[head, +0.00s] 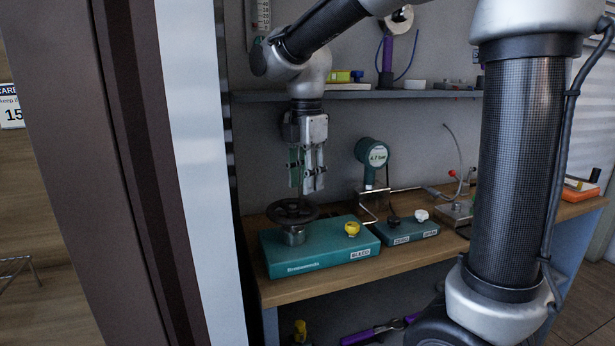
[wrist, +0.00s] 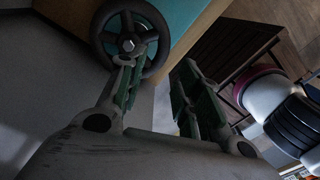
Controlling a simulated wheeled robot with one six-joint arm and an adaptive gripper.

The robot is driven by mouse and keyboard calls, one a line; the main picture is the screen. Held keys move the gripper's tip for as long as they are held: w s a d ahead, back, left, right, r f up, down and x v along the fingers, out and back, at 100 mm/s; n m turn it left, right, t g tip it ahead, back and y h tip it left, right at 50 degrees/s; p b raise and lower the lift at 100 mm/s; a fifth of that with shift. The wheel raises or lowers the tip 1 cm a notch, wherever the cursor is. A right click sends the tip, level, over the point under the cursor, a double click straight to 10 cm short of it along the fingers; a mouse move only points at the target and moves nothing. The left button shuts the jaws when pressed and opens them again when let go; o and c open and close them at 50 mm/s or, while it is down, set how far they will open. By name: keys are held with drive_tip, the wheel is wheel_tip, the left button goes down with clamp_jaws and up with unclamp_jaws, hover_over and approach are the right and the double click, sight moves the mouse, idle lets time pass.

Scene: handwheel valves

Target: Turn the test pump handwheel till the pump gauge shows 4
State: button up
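The black test pump handwheel (head: 292,211) sits on a round grey stem at the left end of the teal pump box (head: 310,250). The wheel also shows at the top left of the wrist view (wrist: 128,43), with its bolt and spokes visible. The pump gauge (head: 375,158) is a round teal digital gauge and reads 4.7 bar. My gripper (head: 308,186) points down just above the wheel. In the wrist view its two fingers (wrist: 160,68) are apart with nothing between them. One finger partly covers the wheel's rim there; I cannot tell whether it touches.
A yellow knob (head: 352,229) marked BLEED stands on the box, right of the wheel. A shelf (head: 350,95) runs behind my arm. A door frame (head: 125,160) stands close on the left.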

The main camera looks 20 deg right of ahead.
sight(308, 220)
wheel_tip(308, 220, down, 10)
drive_tip(key=shift+s+r, duration=0.1)
drive_tip(key=shift+r, duration=0.1)
drive_tip(key=shift+s, duration=0.1)
drive_tip(key=shift+s+d, duration=0.1)
drive_tip(key=shift+s, duration=0.15)
idle(0.4)
drive_tip(key=shift+o, duration=1.1)
drive_tip(key=c, duration=0.4)
drive_tip(key=shift+f, duration=0.1)
